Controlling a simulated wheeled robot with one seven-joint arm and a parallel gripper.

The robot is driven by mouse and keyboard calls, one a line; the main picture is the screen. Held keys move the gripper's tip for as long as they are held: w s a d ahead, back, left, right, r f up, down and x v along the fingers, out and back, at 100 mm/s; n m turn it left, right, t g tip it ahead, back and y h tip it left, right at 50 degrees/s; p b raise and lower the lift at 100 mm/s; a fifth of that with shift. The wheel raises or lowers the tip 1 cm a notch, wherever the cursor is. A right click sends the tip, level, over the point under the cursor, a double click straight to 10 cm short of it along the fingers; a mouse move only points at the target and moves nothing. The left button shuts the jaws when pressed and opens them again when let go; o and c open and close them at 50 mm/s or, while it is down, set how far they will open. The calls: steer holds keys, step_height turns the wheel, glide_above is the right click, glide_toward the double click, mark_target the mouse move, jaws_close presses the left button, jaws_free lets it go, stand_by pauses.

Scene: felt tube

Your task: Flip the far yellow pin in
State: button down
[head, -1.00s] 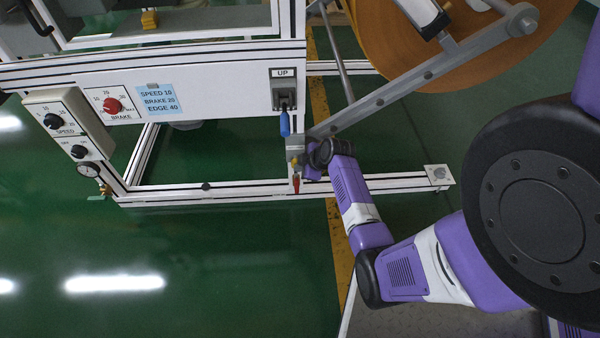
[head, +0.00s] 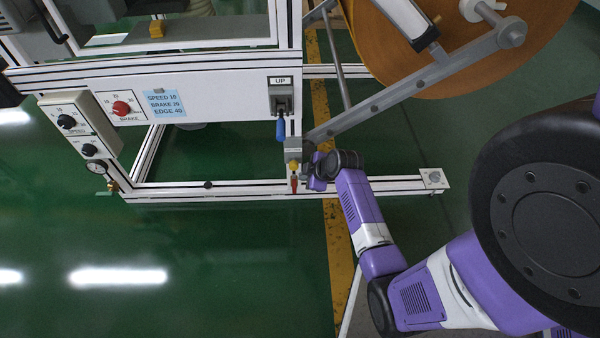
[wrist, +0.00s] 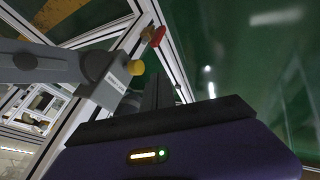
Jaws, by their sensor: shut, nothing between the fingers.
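A grey block (head: 293,147) sits at the lower end of the slanted arm, on the frame post. A yellow pin (head: 293,166) shows at its lower end, just above a red tapered piece (head: 294,184). In the wrist view, a round yellow knob (wrist: 136,67) is close by the labelled grey block (wrist: 108,88). A second yellow piece (wrist: 147,33) shows beside the red piece (wrist: 158,37). I cannot tell how far either yellow piece is pushed in. My gripper (head: 313,180) is just right of the pin and red piece. Its dark fingers (wrist: 158,88) are shut and empty.
The slanted grey arm (head: 405,88) runs up to the large orange-brown roll (head: 420,70). A blue handle (head: 281,130) hangs under the UP plate (head: 280,81). The white lower beam (head: 390,185) passes behind my wrist. Green floor (head: 240,260) in front is open.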

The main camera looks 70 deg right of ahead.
steer(key=p+v, duration=0.1)
steer(key=v, duration=0.2)
steer(key=shift+s+a+r, duration=0.15)
steer(key=shift+s+r, duration=0.05)
steer(key=shift+r, duration=0.05)
stand_by(0.4)
